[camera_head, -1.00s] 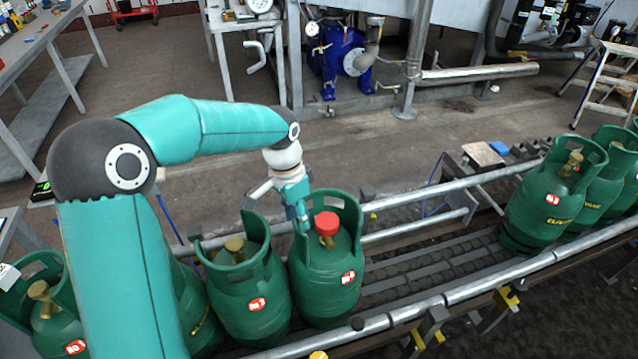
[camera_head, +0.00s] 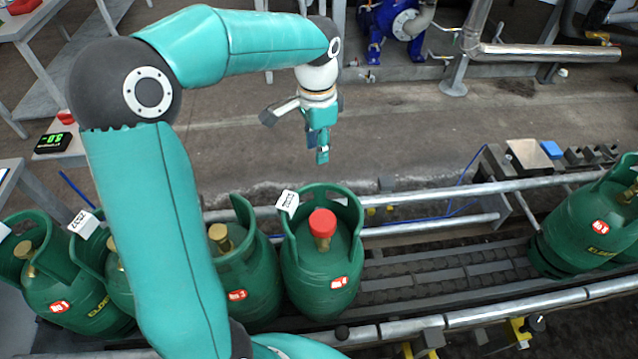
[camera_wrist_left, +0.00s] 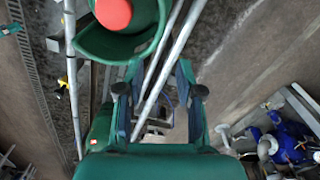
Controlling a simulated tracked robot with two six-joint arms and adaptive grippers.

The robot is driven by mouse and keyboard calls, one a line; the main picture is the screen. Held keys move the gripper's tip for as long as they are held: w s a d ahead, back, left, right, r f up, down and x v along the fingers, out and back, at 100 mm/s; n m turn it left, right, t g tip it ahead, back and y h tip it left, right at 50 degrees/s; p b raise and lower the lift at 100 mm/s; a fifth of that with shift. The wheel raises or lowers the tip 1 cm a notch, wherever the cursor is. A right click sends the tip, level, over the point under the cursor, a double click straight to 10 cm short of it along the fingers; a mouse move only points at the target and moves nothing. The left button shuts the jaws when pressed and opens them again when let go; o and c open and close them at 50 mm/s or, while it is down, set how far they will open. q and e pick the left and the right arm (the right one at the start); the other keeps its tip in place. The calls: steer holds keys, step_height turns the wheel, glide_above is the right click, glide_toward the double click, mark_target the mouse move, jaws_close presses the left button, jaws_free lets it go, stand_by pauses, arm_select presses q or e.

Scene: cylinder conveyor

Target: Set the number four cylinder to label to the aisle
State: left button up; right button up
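The number four cylinder (camera_head: 318,265) is green with a red cap and a red number sticker. It stands upright on the conveyor (camera_head: 430,283). A white label (camera_head: 287,202) is at the left of its collar. In the left wrist view its red cap (camera_wrist_left: 113,13) and part of its collar show at the top. My left gripper (camera_head: 296,134) is above and behind the cylinder, apart from it. In the left wrist view the gripper's fingers (camera_wrist_left: 158,98) are spread with nothing between them. My right gripper is not in view.
Several green cylinders stand to the left, including number three (camera_head: 240,280) and number one (camera_head: 65,285); my arm hides part of the row. Another cylinder (camera_head: 590,225) stands at the right. Metal rails (camera_head: 455,191) border the conveyor.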

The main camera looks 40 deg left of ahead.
mark_target(316, 183)
arm_select(q)
step_height(316, 183, down, 13)
steer(key=shift+s+a+r, duration=0.1)
steer(key=shift+s+r, duration=0.05)
jaws_close()
stand_by(0.4)
